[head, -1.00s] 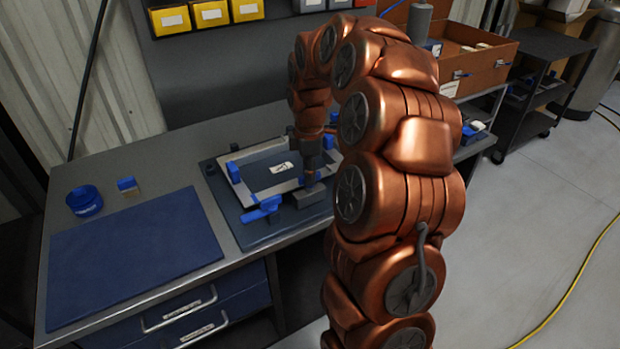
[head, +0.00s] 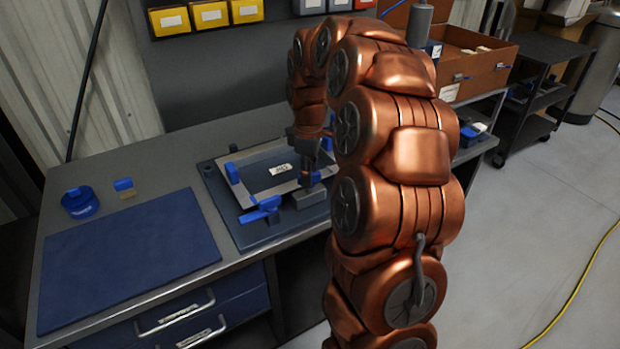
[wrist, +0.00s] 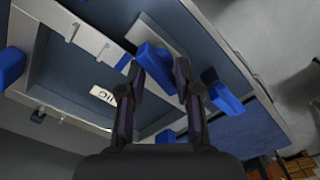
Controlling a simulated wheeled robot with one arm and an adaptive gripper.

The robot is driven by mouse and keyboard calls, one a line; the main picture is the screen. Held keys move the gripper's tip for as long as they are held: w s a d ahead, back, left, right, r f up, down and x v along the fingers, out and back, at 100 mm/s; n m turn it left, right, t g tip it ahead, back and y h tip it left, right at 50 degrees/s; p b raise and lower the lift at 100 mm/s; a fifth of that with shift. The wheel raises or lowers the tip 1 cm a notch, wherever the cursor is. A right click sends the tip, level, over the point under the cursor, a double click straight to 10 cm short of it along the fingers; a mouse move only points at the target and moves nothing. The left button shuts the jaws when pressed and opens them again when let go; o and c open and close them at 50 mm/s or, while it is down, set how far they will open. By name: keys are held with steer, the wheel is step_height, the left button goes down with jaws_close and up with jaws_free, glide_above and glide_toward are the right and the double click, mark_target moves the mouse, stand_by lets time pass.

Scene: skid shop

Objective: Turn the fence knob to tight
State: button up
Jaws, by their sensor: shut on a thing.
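The fixture plate (head: 222,199) lies on the bench with a light frame and a white label (head: 279,169) inside it. My gripper (head: 306,182) points down at the front right of the frame, just above a grey block (head: 309,198). In the wrist view, my gripper (wrist: 160,78) has its fingers on either side of a blue bar-shaped knob (wrist: 155,60) next to the grey block (wrist: 163,32), and is shut on it. In the head view my gripper hides this knob. I cannot read the knob's tight mark.
A blue clamp (head: 262,210) stands just left of the grey block, close to my gripper. A blue block (head: 232,173) sits at the frame's left. A blue mat (head: 125,255), a blue round tub (head: 80,202) and a small blue-topped piece (head: 124,187) lie further left.

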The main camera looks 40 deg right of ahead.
steer(key=shift+s+d+f, duration=0.1)
steer(key=shift+s+f, duration=0.1)
steer(key=shift+s, duration=0.15)
steer(key=shift+o, duration=0.6)
steer(key=m+b, duration=0.1)
steer(key=m, duration=0.2)
steer(key=shift+s+d+m+b, duration=0.1)
steer(key=shift+s+m+b, duration=0.05)
steer(key=shift+m+b, duration=0.25)
steer(key=shift+c, duration=0.5)
steer(key=shift+r+m, duration=0.1)
steer(key=shift+m, duration=0.2)
jaws_close()
steer(key=shift+w+a+r, duration=0.1)
steer(key=shift+w+a, duration=0.1)
steer(key=shift+a, duration=0.05)
steer(key=o, duration=0.6)
jaws_free()
steer(key=shift+w, duration=0.1)
steer(key=shift+r, duration=0.1)
